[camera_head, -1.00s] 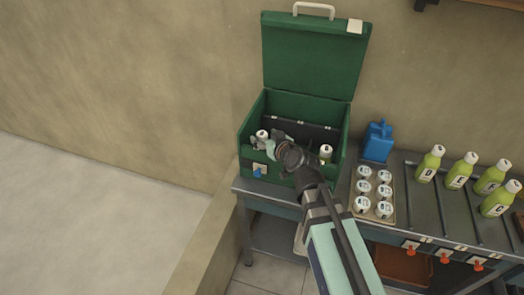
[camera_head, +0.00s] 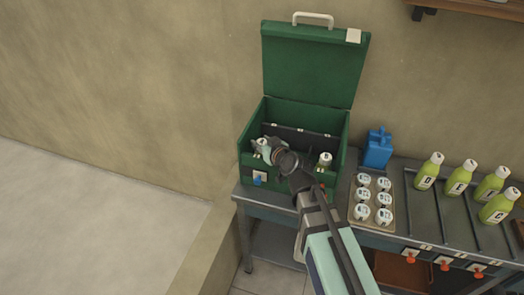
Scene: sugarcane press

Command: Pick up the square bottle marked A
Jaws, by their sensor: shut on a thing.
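The open green box (camera_head: 246,142) stands at the left end of the metal bench. My gripper (camera_head: 263,146) reaches into its left part and is shut on a small bottle (camera_head: 264,154) with a pale top. The fingers hide most of this bottle, and I cannot read a letter on it or tell whether it is square. Whether it touches the box floor is not clear. A second bottle (camera_head: 324,161) with a white cap stands at the right inside the box, its letter too small to read.
A raised green lid (camera_head: 312,65) stands behind the box. To the right are a blue container (camera_head: 378,148), a tray (camera_head: 359,219) of several white-topped jars and several green lettered bottles (camera_head: 459,178). Thin dividers run along the bench. A wall rises behind.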

